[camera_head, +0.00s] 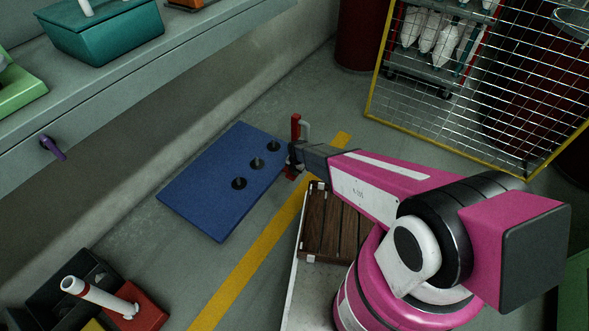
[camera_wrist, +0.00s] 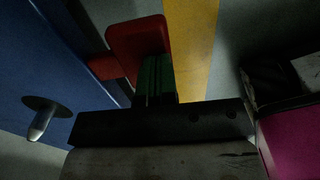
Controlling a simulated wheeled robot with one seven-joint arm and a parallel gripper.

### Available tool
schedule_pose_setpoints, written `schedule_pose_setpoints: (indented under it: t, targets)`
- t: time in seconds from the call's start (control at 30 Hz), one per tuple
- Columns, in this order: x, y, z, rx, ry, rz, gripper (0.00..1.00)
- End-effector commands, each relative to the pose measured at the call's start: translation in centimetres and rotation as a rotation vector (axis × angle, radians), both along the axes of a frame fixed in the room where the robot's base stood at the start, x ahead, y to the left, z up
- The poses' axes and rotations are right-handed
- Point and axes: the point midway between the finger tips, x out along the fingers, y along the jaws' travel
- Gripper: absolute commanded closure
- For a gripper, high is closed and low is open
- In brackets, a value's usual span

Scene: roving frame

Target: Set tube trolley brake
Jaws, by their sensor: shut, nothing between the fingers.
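A flat blue trolley deck (camera_head: 215,180) with a row of three dark round pegs lies left of centre in the head view. I take it for the tube trolley. Its edge and one metal peg show at left in the wrist view (camera_wrist: 45,65). A red lever (camera_head: 296,124) stands at the deck's right edge. In the wrist view a red plate (camera_wrist: 138,45) joins the blue edge by a red arm. My gripper (camera_head: 292,158) is shut and empty, with its fingertips (camera_wrist: 154,75) over the red plate. I cannot tell whether they touch it.
A yellow floor line (camera_head: 245,262) runs past the deck. A yellow-framed wire cage (camera_head: 480,90) stands upper right. A shelf (camera_head: 115,80) carries a teal bin (camera_head: 105,35). A black-and-red box with a white tube (camera_head: 95,292) is lower left. Wooden slats (camera_head: 340,225) lie below my arm.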

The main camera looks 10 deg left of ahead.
Motion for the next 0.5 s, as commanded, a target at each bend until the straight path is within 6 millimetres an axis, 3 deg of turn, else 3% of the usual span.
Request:
schedule_pose_setpoints:
  t: [0.5]
  targets:
    - [-0.1, -0.3, -2.9, -0.003, 0.001, 0.0, 1.0]
